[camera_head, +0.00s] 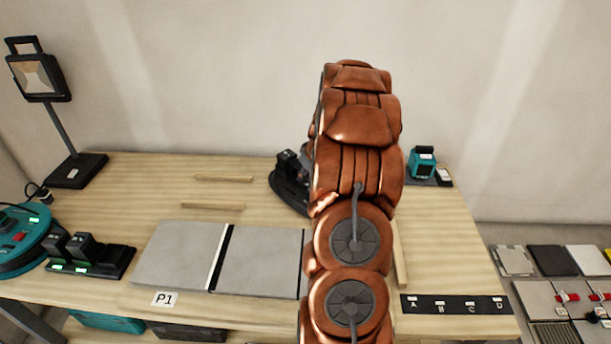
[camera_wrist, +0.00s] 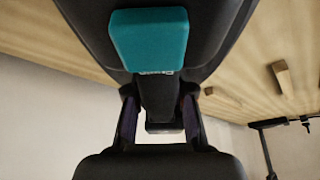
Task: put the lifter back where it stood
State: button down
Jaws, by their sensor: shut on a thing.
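The lifter, a black body with a teal block (camera_wrist: 149,42) on it, fills the top of the wrist view. My gripper (camera_wrist: 158,104) is shut on its dark narrow part, with one finger on each side. In the head view my copper-coloured arm hides most of the gripper. A dark, rounded piece (camera_head: 287,190) shows just left of the arm, over the back middle of the table; I cannot tell how much of it is lifter. I cannot tell whether the lifter touches the table.
Grey tiles (camera_head: 180,255) lie at the front by a P1 label (camera_head: 165,299). Wooden strips (camera_head: 223,179) lie behind them. A lamp (camera_head: 75,170) and a charger (camera_head: 90,258) stand left. A teal device (camera_head: 422,162) stands back right. A black A-to-D strip (camera_head: 455,304) lies front right.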

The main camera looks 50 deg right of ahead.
jog(key=c, duration=0.9)
grip_release()
jog(key=shift+r, duration=0.1)
jog(key=v, duration=1.1)
jog(key=shift+s+a+r, duration=0.1)
jog(key=shift+s+r, duration=0.05)
jog(key=shift+r, duration=0.25)
jog(key=s+a+r+n+g+y, duration=0.1)
jog(key=s+a+r, duration=0.1)
jog(key=a, duration=1.1)
jog(key=s+a+r+g+y, duration=0.1)
jog(key=s+a+r+g, duration=0.1)
jog(key=a, duration=1.2)
jog(key=s+a+g, duration=0.1)
jog(key=s+a, duration=0.3)
jog(key=s, duration=0.3)
jog(key=s+a+g+h, duration=0.1)
jog(key=s+a, duration=0.4)
jog(key=s, duration=0.2)
jog(key=s+a+g+p, duration=0.1)
jog(key=s+a, duration=0.3)
jog(key=s, duration=0.3)
jog(key=shift+s+a+f+h, duration=0.2)
jog(key=shift+a+h, duration=0.1)
jog(key=shift+a, duration=0.05)
